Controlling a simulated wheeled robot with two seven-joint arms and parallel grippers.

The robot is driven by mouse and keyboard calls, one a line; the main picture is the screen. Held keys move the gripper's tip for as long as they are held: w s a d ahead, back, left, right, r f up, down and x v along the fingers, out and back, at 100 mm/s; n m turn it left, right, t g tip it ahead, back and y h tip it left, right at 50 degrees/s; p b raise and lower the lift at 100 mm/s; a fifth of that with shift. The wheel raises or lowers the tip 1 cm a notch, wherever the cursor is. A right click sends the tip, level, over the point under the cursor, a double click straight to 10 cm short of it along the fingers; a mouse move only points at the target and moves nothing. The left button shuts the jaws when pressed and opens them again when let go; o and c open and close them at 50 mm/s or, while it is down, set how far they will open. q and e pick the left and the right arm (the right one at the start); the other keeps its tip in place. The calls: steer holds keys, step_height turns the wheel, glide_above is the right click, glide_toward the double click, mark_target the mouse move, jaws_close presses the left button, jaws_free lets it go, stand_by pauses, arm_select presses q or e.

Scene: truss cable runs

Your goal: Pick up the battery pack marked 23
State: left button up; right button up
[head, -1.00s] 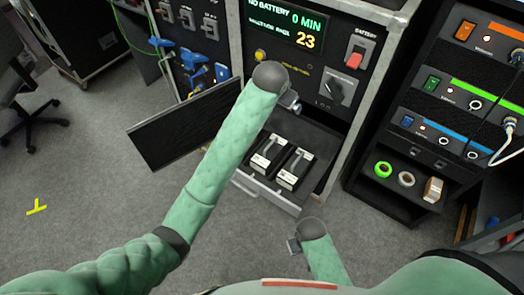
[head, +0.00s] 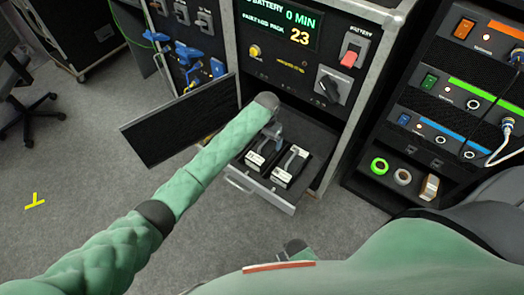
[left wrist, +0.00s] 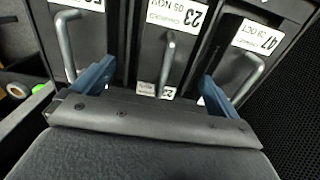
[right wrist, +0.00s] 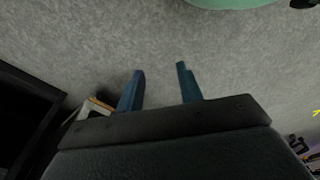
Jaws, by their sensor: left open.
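In the left wrist view, the battery pack marked 23 (left wrist: 150,45) is the middle of three dark packs; its white label (left wrist: 182,14) is upside down and its grey handle (left wrist: 168,62) stands up. My left gripper (left wrist: 155,85) is open and empty, its blue fingers apart to either side of this handle. In the head view, my left gripper (head: 274,130) is over the packs in the open drawer (head: 262,193). Two packs show there, and my arm may hide another; their numbers are unreadable. My right gripper (right wrist: 161,82) is open and empty over the floor.
The pack marked 47 (left wrist: 255,45) and another pack (left wrist: 85,40) flank it, with handles close to my fingers. The cabinet panel display (head: 285,25) reads 23. A dark open door (head: 178,122) stands left of the drawer. A rack with tape rolls (head: 380,166) is at the right.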

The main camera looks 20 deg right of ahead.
mark_target(264, 147)
arm_select(q)
steer(key=shift+f, duration=0.3)
steer(key=shift+f+p, duration=0.35)
steer(key=shift+f, duration=0.5)
steer(key=f, duration=0.1)
steer(key=f+p, duration=0.1)
steer(key=f, duration=0.1)
steer(key=f+p, duration=0.1)
steer(key=shift+w+a+f, duration=0.15)
steer(key=shift+w+f, duration=0.1)
steer(key=shift+w, duration=0.15)
steer(key=shift+f, duration=0.5)
steer(key=c, duration=1.9)
steer(key=shift+r, duration=0.1)
arm_select(e)
step_height(264, 147, down, 6)
steer(key=s+d, duration=0.1)
steer(key=d, duration=0.1)
steer(key=shift+s+f+t, duration=0.15)
steer(key=shift+t, duration=0.25)
